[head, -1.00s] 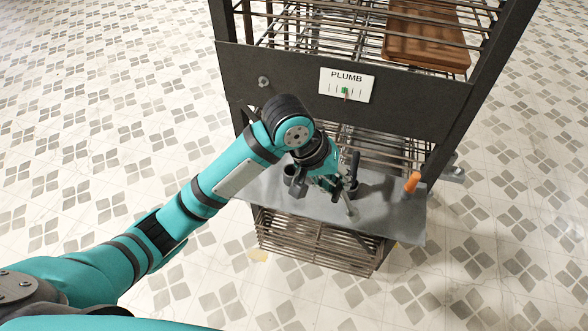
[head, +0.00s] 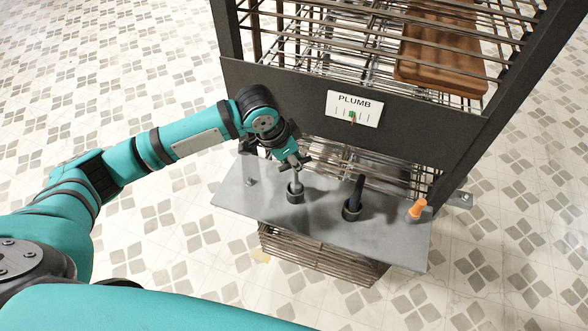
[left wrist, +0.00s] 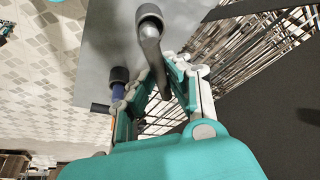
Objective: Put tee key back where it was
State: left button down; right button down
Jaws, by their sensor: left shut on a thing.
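My left gripper (head: 290,160) is shut on the grey tee key (head: 294,178), above the grey shelf (head: 325,232) of the rack. The key's shaft points down at the left black cup (head: 295,196) on that shelf. Its lower end is at or inside the cup's mouth; I cannot tell how deep. In the left wrist view the key's grey shaft (left wrist: 153,50) runs from between the fingers (left wrist: 160,82) to the cup (left wrist: 149,14). The key's upper part is hidden by the gripper. My right gripper is not in view.
A second black cup (head: 351,214) holds a dark upright handle (head: 357,190). An orange-handled thing (head: 418,207) stands at the shelf's right end. A small peg (head: 250,181) is at the left. The dark panel with the PLUMB sign (head: 353,108) rises behind; brown boards (head: 440,60) lie above.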

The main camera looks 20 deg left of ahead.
aim_at(294, 182)
pick_arm(q)
jog(key=f, duration=0.3)
jog(key=shift+s+p, duration=0.3)
jog(key=shift+w+f, duration=0.35)
jog(key=shift+f, duration=0.25)
jog(key=shift+s, duration=0.1)
jog(key=c, duration=1.6)
grip_release()
jog(key=shift+o, duration=1.4)
jog(key=shift+f, duration=0.1)
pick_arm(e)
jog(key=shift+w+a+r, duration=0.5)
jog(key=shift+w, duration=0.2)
